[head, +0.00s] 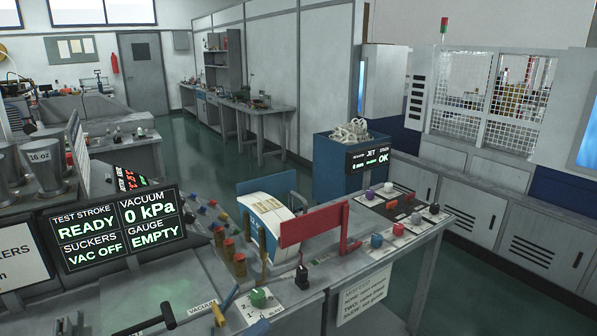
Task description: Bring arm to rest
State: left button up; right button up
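Neither of my arms nor grippers shows in the head view. In front of me is a grey workbench (185,275) with a control panel. Its black display (118,228) reads test stroke ready, vacuum 0 kPa, suckers vac off and gauge empty. A black-handled lever (146,322) and a yellow-handled lever (226,300) stand at the bench's front edge.
Metal cups (46,168) stand at left.

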pick_arm(q)
jog(key=s+a+f+n+g+y+b, duration=0.1)
jog(key=s+a+f+n+g+y, duration=0.1)
jog(key=s+a+f+n+y, duration=0.45)
jog(key=s+a+f+n+g+y+b, duration=0.1)
jog(key=s+a+f+n+y, duration=0.15)
jog(key=s+f+n, duration=0.7)
jog(key=s+a+f+n+g+y+b, duration=0.15)
jog(key=s+a+f+n+y, duration=0.3)
jog(key=f, duration=0.75)
notch_tip(320, 180, up, 12)
jog(key=w+a+m+p, duration=0.1)
jog(key=p, duration=1.2)
jog(key=shift+w+r, duration=0.2)
jog(key=shift+t, duration=0.25)
